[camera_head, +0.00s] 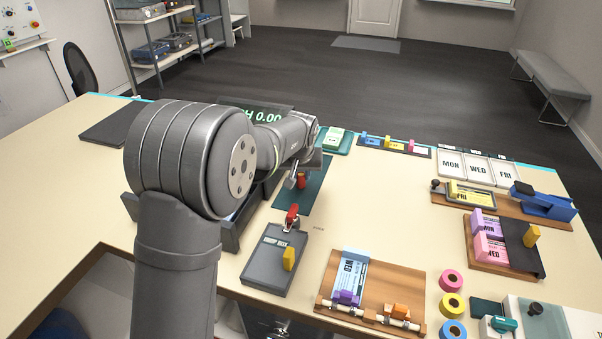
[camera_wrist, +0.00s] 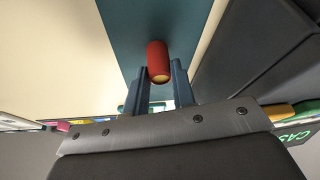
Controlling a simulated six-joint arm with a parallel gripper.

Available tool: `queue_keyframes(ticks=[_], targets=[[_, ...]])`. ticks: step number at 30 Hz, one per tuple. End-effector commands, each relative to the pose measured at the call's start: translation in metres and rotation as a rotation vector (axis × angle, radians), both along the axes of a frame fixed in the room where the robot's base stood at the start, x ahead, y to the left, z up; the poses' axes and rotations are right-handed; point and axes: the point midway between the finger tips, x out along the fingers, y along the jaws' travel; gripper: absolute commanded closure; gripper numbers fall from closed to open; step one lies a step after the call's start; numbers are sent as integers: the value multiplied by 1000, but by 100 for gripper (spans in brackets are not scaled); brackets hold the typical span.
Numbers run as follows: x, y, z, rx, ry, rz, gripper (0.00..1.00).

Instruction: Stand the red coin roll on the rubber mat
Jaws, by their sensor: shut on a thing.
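The red coin roll (camera_head: 301,182) is a short red cylinder; in the wrist view (camera_wrist: 158,58) it shows a pale yellowish end facing the camera. My gripper (camera_head: 298,177) is shut on it, with one blue-grey finger on each side in the wrist view (camera_wrist: 160,72). The rubber mat (camera_head: 292,201) is a dark teal strip on the counter, and it fills the background behind the roll in the wrist view (camera_wrist: 190,18). The roll is over the mat and looks about upright in the head view. I cannot tell whether its lower end touches the mat. My arm hides part of the mat.
A dark grey plate with a red-handled piece (camera_head: 292,217) and a yellow block (camera_head: 289,258) lies in front of the mat. A cash drawer (camera_head: 235,230) is to its left, partly behind my arm. A wooden card board (camera_head: 390,285) stands at front right.

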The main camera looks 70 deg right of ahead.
Motion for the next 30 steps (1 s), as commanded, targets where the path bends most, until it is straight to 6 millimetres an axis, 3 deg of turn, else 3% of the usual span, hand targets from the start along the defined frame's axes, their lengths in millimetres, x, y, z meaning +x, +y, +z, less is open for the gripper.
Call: queue_keyframes(ticks=[10, 11, 14, 23, 30], targets=[[0, 0, -3, 0, 0, 0, 100], [0, 0, -3, 0, 0, 0, 73], [0, 0, -3, 0, 0, 0, 55], [0, 0, -1, -1, 0, 0, 55], [-3, 10, 29, -5, 0, 0, 55]])
